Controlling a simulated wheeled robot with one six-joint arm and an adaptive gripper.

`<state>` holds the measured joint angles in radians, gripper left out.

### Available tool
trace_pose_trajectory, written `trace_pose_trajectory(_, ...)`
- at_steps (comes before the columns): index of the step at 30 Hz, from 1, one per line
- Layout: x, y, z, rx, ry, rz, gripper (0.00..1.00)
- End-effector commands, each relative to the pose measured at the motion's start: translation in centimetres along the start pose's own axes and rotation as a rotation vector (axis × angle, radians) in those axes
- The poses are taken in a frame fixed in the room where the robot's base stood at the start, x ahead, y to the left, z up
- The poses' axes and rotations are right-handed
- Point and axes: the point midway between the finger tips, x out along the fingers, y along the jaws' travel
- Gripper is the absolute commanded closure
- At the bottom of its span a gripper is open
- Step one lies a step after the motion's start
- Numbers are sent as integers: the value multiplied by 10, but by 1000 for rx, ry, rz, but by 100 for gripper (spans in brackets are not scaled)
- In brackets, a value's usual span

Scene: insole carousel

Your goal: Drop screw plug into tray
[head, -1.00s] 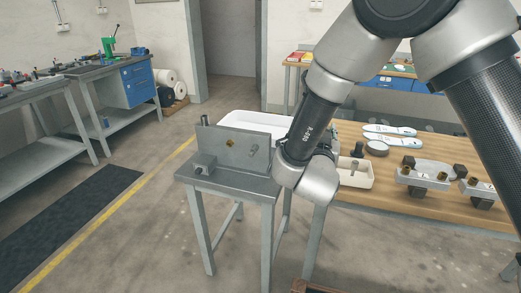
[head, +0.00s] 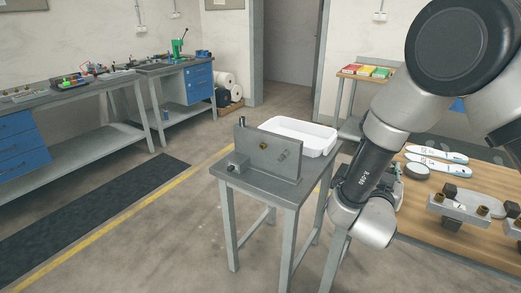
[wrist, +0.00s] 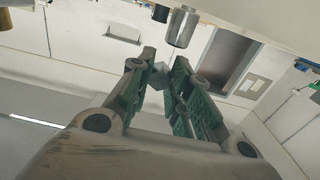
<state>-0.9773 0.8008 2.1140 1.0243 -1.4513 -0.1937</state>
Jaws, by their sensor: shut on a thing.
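A small grey faceted piece (wrist: 155,76), apparently the screw plug, shows between the fingertips of my gripper (wrist: 158,64) in the wrist view. The green-padded fingers are closed on it, and they hide part of it. The white rectangular tray (head: 324,147) stands on the grey stand, behind an upright metal plate. My wrist is to the right of the tray and nearer the camera. The tray's visible inside looks empty.
The upright plate (head: 252,160) carries a brass fitting and a grey peg. A small block (head: 237,162) sits in front of it on the grey stand (head: 270,188). The wooden table (head: 425,235) at right holds insoles (head: 436,153) and fixtures.

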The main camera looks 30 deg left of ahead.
Motion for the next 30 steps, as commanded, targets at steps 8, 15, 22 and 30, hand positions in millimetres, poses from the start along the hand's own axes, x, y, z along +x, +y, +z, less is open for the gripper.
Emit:
trace_pose_trajectory(8, 0, 0, 6, 1, 0, -1, 100)
trace_pose_trajectory(15, 0, 0, 6, 1, 0, -1, 57)
trace_pose_trajectory(22, 0, 0, 6, 1, 0, -1, 55)
trace_pose_trajectory(30, -20, -1, 6, -2, -2, -4, 55)
